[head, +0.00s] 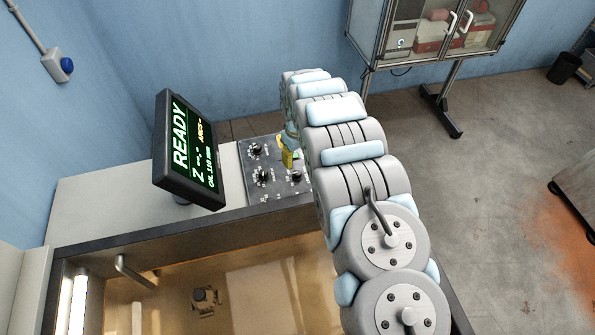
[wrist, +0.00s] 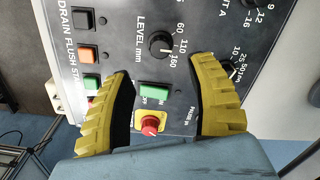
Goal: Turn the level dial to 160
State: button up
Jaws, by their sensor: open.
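The level dial (wrist: 160,43) is a round black knob on the dark panel, beside the label "LEVEL mm" and the marks 60, 110 and 160. Its exact pointer setting is too small to read surely. My gripper (wrist: 160,66) is open, its two yellow fingers spread to the lower left and lower right of the dial, with nothing between them touching it. In the head view, my gripper (head: 288,158) is partly hidden by my arm over the control panel (head: 277,191), and I cannot tell which knob there is the level dial.
A green switch (wrist: 154,92) and a red knob on a yellow plate (wrist: 150,126) lie between the fingers. Black, orange (wrist: 88,55) and green buttons line the left. Another dial (wrist: 226,72) is near the right finger. A READY display (head: 188,150) stands left of the panel.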

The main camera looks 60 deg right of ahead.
aim_at(297, 172)
jog(key=shift+f, duration=3.85)
jog(key=shift+f, duration=0.1)
grip_shut()
